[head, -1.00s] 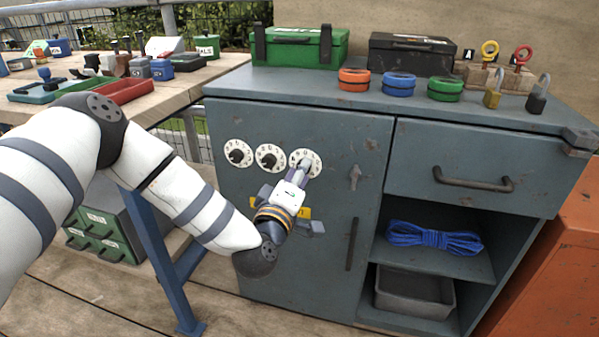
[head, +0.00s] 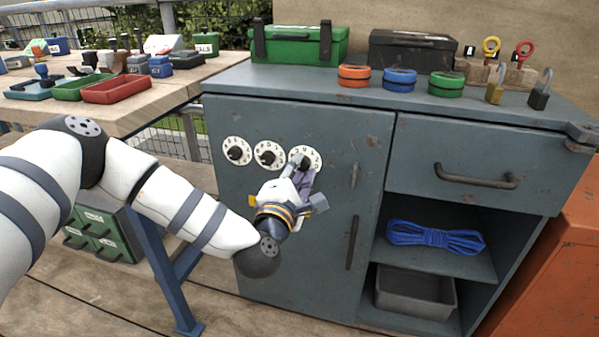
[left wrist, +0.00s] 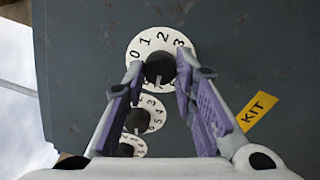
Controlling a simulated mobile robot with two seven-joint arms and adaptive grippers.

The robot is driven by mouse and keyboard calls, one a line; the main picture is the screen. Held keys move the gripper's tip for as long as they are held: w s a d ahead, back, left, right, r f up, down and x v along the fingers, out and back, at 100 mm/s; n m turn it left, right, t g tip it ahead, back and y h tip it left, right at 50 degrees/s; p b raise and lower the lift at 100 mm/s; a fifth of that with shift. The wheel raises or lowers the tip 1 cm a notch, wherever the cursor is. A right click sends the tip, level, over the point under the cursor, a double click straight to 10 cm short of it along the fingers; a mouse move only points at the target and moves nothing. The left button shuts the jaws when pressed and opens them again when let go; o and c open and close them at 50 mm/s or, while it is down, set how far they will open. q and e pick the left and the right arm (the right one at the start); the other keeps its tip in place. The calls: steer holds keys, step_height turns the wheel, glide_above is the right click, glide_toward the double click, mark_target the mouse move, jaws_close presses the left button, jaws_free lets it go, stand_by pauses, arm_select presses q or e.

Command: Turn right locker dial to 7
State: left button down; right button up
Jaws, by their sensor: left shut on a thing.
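The right locker dial (head: 316,158) is the rightmost of three white numbered dials on the grey-blue locker door. In the left wrist view its white face (left wrist: 146,45) shows 0, 1, 2 and 3 around its upper edge, and its black knob (left wrist: 160,69) sits between the fingers. My left gripper (head: 304,172) is shut on that knob, one finger on each side; it also shows in the left wrist view (left wrist: 160,78). The fingers cover part of the dial's lower face. My right gripper is not in view.
The middle dial (head: 268,154) and left dial (head: 236,150) sit close by. A small latch handle (head: 355,175) and a long door handle (head: 352,243) are to the right. A yellow KIT label (left wrist: 258,111) is on the door below the dials.

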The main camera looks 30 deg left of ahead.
arm_select(q)
steer(key=shift+n, duration=0.5)
steer(key=c, duration=1.3)
jaws_free()
steer(key=shift+d, duration=0.1)
steer(key=v, duration=1.2)
